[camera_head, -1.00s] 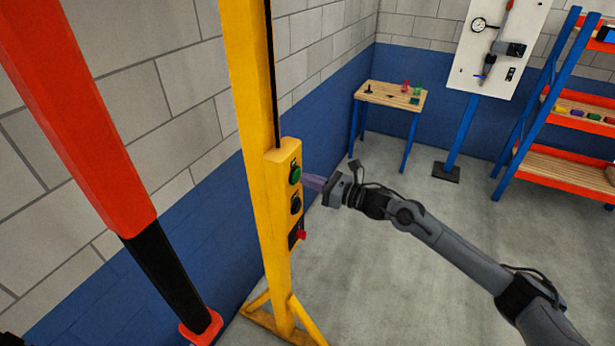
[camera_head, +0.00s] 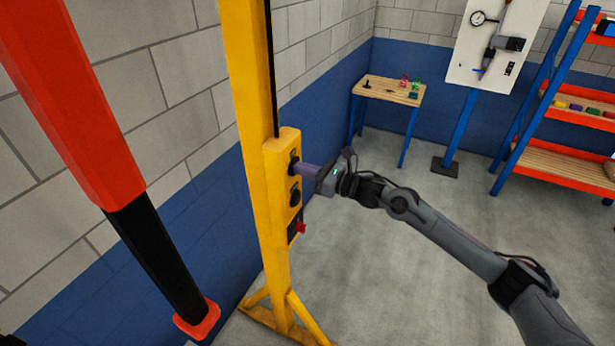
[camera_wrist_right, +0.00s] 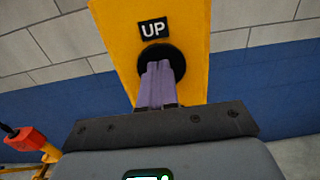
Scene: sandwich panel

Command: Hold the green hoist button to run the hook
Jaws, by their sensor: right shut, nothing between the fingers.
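The yellow control box (camera_head: 284,172) is fixed to an upright yellow post (camera_head: 250,100). Its upper button sits in a black ring (camera_wrist_right: 178,56) under an "UP" label (camera_wrist_right: 154,29). My right gripper (camera_head: 299,168) is shut and empty, and its purple fingers (camera_wrist_right: 158,84) point straight into that ring. The fingertips cover the button face, so its green colour is hidden; they appear to touch it, but how far it is pressed in cannot be told. My left gripper is in neither view. I cannot make out a hook.
Below are a black button (camera_head: 295,194) and a red knob (camera_head: 300,228). A red and black column (camera_head: 80,110) stands at the left. A wooden table (camera_head: 389,90), a white board (camera_head: 492,50) and an orange-blue rack (camera_head: 560,175) stand farther back. The floor between is clear.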

